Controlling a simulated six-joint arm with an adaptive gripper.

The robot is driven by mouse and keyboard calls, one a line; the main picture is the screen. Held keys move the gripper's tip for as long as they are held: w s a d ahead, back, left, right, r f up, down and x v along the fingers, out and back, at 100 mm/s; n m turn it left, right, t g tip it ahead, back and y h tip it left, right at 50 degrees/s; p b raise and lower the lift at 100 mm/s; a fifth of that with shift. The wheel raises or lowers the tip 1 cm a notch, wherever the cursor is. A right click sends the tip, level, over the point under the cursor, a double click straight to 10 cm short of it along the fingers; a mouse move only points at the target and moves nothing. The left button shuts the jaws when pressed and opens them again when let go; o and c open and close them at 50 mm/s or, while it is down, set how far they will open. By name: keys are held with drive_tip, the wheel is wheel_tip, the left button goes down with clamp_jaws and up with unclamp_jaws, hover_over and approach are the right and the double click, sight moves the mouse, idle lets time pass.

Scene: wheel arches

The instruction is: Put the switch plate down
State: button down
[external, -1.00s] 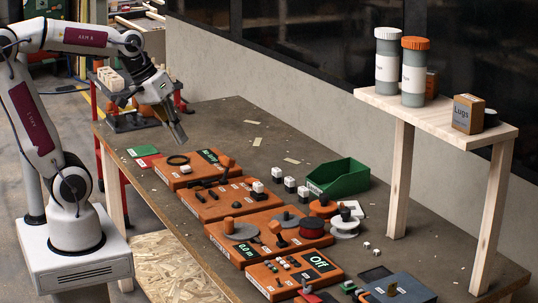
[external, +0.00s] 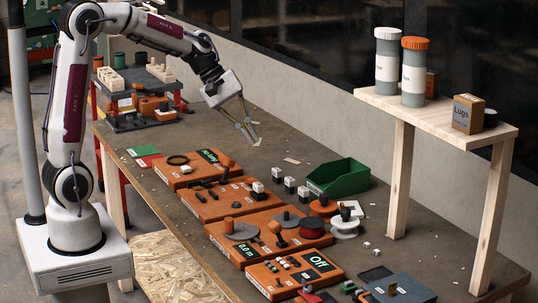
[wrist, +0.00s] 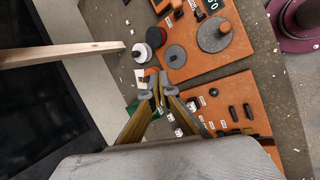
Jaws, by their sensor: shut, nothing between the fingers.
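My gripper (external: 255,141) is shut and empty, above the table toward the wall side, beyond the first orange panel. In the wrist view its fingers (wrist: 160,92) meet at the tips with nothing between them. A small white plate with a dark piece on it (external: 355,212) lies on the table beside the spools and the green bin; it may be the switch plate, but I cannot tell for sure. My gripper is apart from it, up and to the left in the external view.
Several orange panels (external: 190,172) line the table's near side. A green bin (external: 345,182), black-and-white blocks (external: 290,184) and spools (external: 345,228) lie behind them. A wooden shelf (external: 450,117) with jars stands at right. A rack (external: 125,88) stands at the far left end.

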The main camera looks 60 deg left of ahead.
sight(359, 206)
drive_tip(key=w+a+f+n+h, duration=0.1)
drive_tip(key=w+a+f+n, duration=0.2)
drive_tip(key=w+f+n, duration=0.3)
drive_tip(key=w+a+f+n+t, duration=0.1)
drive_tip(key=w+a+f+n, duration=0.2)
drive_tip(key=w+f+n, duration=0.4)
drive_tip(key=w+f, duration=0.4)
drive_tip(key=w, duration=0.3)
drive_tip(key=shift+w+a+f+n+t+h, duration=0.3)
drive_tip(key=shift+w+a+f+h, duration=0.05)
drive_tip(key=shift+w+f+h, duration=0.05)
drive_tip(key=shift+d+f, duration=0.1)
drive_tip(key=shift+x, duration=4.85)
drive_tip(key=shift+w, duration=0.15)
drive_tip(key=shift+w+d, duration=2.5)
drive_tip(key=shift+w, duration=0.15)
